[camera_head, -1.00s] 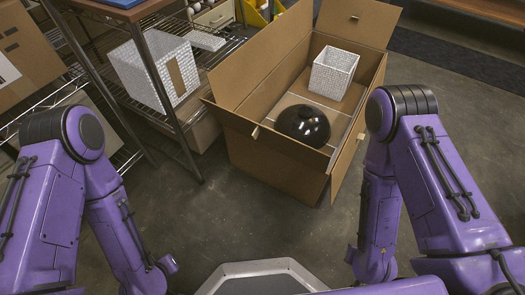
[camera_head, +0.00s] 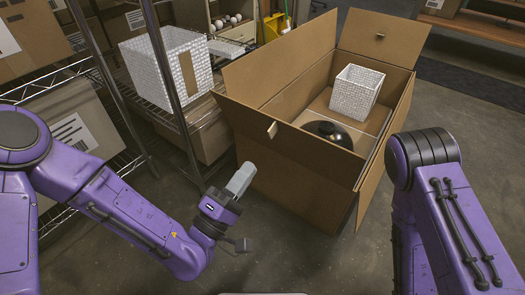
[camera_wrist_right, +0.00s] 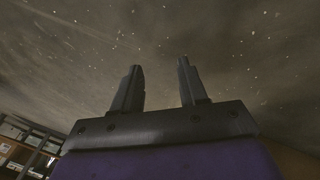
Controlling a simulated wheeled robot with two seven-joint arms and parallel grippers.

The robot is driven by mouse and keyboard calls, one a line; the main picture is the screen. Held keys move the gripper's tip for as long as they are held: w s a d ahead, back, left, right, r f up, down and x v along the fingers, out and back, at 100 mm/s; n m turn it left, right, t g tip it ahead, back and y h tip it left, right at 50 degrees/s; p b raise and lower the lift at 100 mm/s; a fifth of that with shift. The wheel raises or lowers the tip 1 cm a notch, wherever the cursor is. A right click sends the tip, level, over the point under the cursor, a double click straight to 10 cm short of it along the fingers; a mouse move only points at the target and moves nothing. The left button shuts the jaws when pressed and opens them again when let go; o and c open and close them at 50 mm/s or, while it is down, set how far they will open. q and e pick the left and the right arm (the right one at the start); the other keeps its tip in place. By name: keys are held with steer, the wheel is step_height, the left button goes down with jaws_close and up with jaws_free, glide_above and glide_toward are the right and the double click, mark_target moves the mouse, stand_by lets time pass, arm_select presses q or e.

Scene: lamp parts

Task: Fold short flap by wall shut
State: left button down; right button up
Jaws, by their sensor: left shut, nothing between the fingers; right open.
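An open brown carton (camera_head: 300,179) stands on the floor in the head view. Its short flap at the far end (camera_head: 385,38) stands up and leans outward. The long left flap (camera_head: 282,64) also stands up. The right flap (camera_head: 377,150) hangs outward. A white textured lampshade (camera_head: 357,92) and a glossy black dome (camera_head: 326,129) are inside, the dome partly hidden by the near wall. My left gripper (camera_head: 241,179) is shut and empty, just left of the carton's near face. My right gripper (camera_wrist_right: 160,88) is open and empty in the wrist view; the head view does not show it.
A wire shelf (camera_head: 68,72) at left holds a white textured box (camera_head: 160,75) and brown cartons. Its upright post (camera_head: 176,91) stands between my left arm and the carton. A wooden bench (camera_head: 480,45) is at back right. Floor right of the carton is clear.

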steer(key=shift+w+d+f+t+b, duration=0.3)
steer(key=shift+w+f+t+b, duration=0.15)
steer(key=shift+w, duration=0.2)
arm_select(q)
steer(key=x, duration=0.6)
steer(key=shift+w+d, duration=0.2)
steer(key=shift+w, duration=0.1)
arm_select(e)
steer(key=shift+w, duration=0.15)
arm_select(q)
steer(key=shift+r, duration=0.1)
